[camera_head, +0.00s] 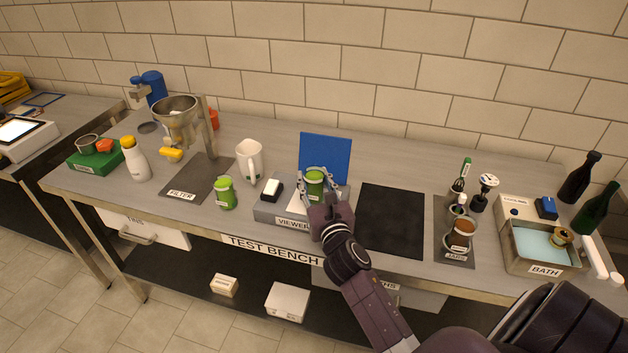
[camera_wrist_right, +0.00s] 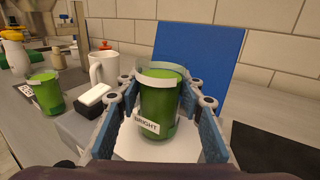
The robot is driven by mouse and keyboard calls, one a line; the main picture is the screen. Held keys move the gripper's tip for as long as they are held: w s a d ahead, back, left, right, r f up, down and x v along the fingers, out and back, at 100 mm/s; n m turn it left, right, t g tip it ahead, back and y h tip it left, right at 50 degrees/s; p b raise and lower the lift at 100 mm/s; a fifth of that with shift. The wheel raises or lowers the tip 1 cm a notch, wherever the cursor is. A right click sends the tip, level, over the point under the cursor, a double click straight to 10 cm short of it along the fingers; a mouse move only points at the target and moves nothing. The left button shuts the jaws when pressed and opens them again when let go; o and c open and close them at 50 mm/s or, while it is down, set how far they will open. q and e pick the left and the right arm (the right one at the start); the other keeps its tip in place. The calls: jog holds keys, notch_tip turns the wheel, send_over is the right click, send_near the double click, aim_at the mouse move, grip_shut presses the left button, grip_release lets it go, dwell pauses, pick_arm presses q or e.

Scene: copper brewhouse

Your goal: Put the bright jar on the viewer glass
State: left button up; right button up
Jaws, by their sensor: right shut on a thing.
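The bright jar (camera_head: 315,184) is a glass jar of green liquid; its "BRIGHT" label shows in the right wrist view (camera_wrist_right: 158,105). My right gripper (camera_head: 318,182) is shut on it, with a blue-padded finger on each side. The jar is upright over the pale viewer glass (camera_wrist_right: 140,150), on top of the grey viewer box (camera_head: 268,212). I cannot tell whether its base touches the glass. A blue panel (camera_head: 325,157) stands behind it. My left gripper is not in view.
A second green jar (camera_head: 225,193) stands left of the viewer, near a white mug (camera_head: 249,160). A white-topped black block (camera_head: 272,189) sits on the viewer's left part. A black mat (camera_head: 391,220) lies clear to the right. The tiled wall closes off the back.

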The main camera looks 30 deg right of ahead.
jog(key=o, duration=1.4)
jog(key=shift+f, duration=0.1)
jog(key=shift+c, duration=0.2)
jog(key=shift+s, duration=0.15)
jog(key=b+v, duration=0.2)
jog(key=v, duration=0.9)
jog(key=shift+s+a, duration=0.2)
jog(key=shift+s, duration=0.15)
